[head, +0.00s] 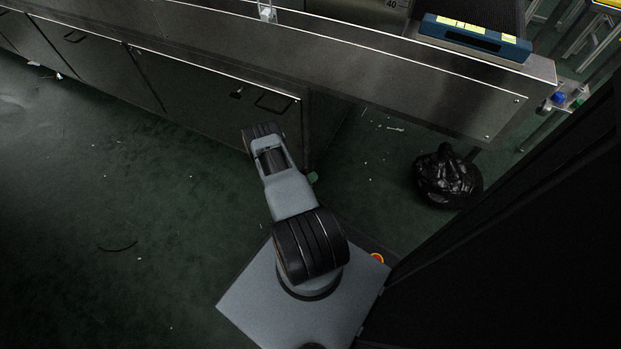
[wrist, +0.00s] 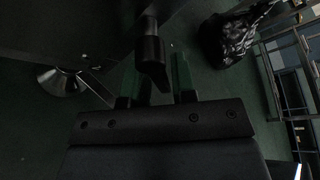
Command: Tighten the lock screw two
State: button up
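My gripper (wrist: 155,74) is open in the wrist view, with its two green fingers apart. A black knob or lever (wrist: 152,50), which may be lock screw two, hangs from above between the fingers in the picture. It looks nearer the left finger; whether it touches either finger I cannot tell. In the head view my arm reaches toward the steel machine's lower side, and only a small green bit of my gripper (head: 313,177) shows beside the cabinet corner. The knob is hidden there.
The steel machine (head: 400,78) overhangs the floor, with cabinet doors (head: 215,92) at left. A blue box (head: 474,40) lies on its top. A black bag (head: 447,178) lies on the green floor at right. A metal foot (wrist: 62,82) stands at left in the wrist view.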

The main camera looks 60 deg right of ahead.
jog(key=shift+o, duration=1.1)
jog(key=shift+s, duration=0.1)
jog(key=p+v, duration=0.4)
jog(key=v, duration=0.9)
jog(key=shift+a, duration=0.35)
jog(key=shift+f+b, duration=0.35)
jog(key=shift+b, duration=0.85)
jog(key=shift+c, duration=1.4)
jog(key=shift+b, duration=0.75)
jog(key=b+x, duration=0.1)
jog(key=x, duration=0.3)
jog(key=b+x, duration=0.2)
jog(key=x, duration=0.3)
jog(key=b+x, duration=0.1)
jog(key=x, duration=0.3)
jog(key=shift+s+d+r, duration=0.15)
jog(key=shift+d+r, duration=0.05)
jog(key=shift+d, duration=0.2)
jog(key=shift+c, duration=0.2)
